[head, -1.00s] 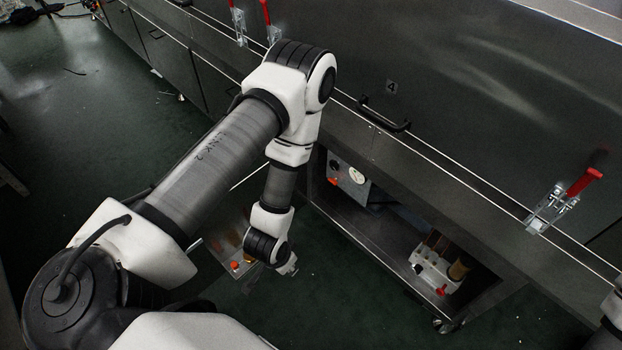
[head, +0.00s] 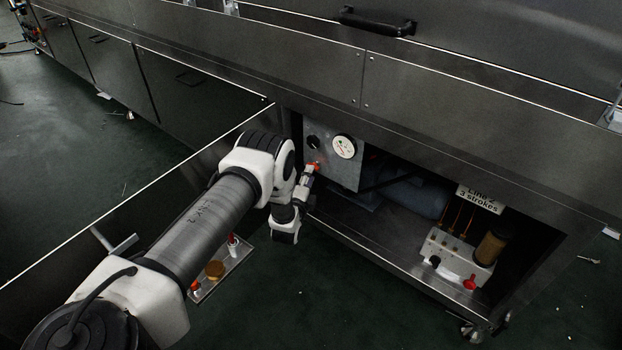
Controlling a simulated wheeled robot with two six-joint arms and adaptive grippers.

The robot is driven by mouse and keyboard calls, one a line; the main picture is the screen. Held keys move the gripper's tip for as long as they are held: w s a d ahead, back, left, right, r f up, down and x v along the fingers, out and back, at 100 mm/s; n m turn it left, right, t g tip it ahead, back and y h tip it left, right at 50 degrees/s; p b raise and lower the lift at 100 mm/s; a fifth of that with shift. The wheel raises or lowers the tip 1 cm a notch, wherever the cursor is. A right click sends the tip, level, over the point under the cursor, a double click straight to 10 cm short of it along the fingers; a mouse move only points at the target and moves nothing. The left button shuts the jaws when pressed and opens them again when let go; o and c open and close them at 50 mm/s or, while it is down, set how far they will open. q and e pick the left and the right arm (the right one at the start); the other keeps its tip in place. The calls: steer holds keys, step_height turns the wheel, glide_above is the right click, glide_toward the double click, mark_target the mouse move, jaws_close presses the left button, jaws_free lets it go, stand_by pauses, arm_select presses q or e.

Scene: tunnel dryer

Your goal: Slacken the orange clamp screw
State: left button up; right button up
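A small orange part (head: 316,165), which may be the clamp screw, shows at the lower left of the grey box (head: 352,172) inside the open cabinet. The box has a round white gauge and a black knob. My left arm reaches in from the left and its wrist bends up toward the box. My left gripper (head: 308,178) is small and partly hidden by the wrist; its tip is close to the orange part. Contact and finger opening cannot be made out. My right gripper is not in view.
A white block (head: 460,256) with a red knob stands on the cabinet floor at right, below a "Line 2, 3 strokes" sign (head: 481,198). An open door (head: 60,262) bears a small shelf (head: 224,272) with orange-topped parts and a brass piece.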

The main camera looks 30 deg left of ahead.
arm_select(q)
steer(key=b+x, duration=0.1)
steer(key=x, duration=0.2)
jaws_close()
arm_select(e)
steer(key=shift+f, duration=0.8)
